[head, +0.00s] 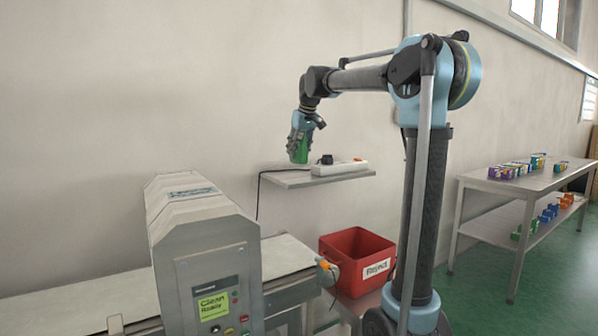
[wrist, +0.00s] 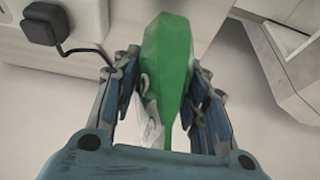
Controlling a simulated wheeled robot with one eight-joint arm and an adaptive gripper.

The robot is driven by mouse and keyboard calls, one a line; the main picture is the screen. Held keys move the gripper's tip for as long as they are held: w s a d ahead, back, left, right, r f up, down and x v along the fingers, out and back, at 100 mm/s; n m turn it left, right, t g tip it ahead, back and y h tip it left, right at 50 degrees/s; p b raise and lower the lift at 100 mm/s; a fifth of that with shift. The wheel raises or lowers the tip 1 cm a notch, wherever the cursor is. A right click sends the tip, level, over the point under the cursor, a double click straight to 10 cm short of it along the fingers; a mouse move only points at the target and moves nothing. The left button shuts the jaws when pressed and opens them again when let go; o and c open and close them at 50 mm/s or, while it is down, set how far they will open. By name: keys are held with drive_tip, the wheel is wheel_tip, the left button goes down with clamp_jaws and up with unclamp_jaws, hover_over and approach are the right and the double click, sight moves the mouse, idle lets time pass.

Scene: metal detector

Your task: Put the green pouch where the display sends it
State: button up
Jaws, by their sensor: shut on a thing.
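The green pouch (head: 299,150) is held in my gripper (head: 304,128), high up in front of the wall and next to a small shelf. In the wrist view, the pouch (wrist: 168,70) sits between both fingers of my gripper (wrist: 165,95), which are shut on it. Part of the pouch's lower side is white. The metal detector (head: 205,255) stands at the lower left over a conveyor. Its display (head: 213,306) is lit green and reads "Clean" with "Ready" below.
A red bin (head: 356,255) labelled "Reject" stands at the conveyor's end (head: 328,272). A wall shelf (head: 318,177) holds a power strip (head: 340,168) with a black plug. A two-level table (head: 515,185) with several colourful items stands at the right. Floor between is open.

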sight(305, 138)
drive_tip(key=shift+f, duration=3.1)
drive_tip(key=o, duration=1.3)
drive_tip(key=v, duration=1.2)
drive_tip(key=shift+s, duration=0.1)
drive_tip(key=shift+d, duration=0.1)
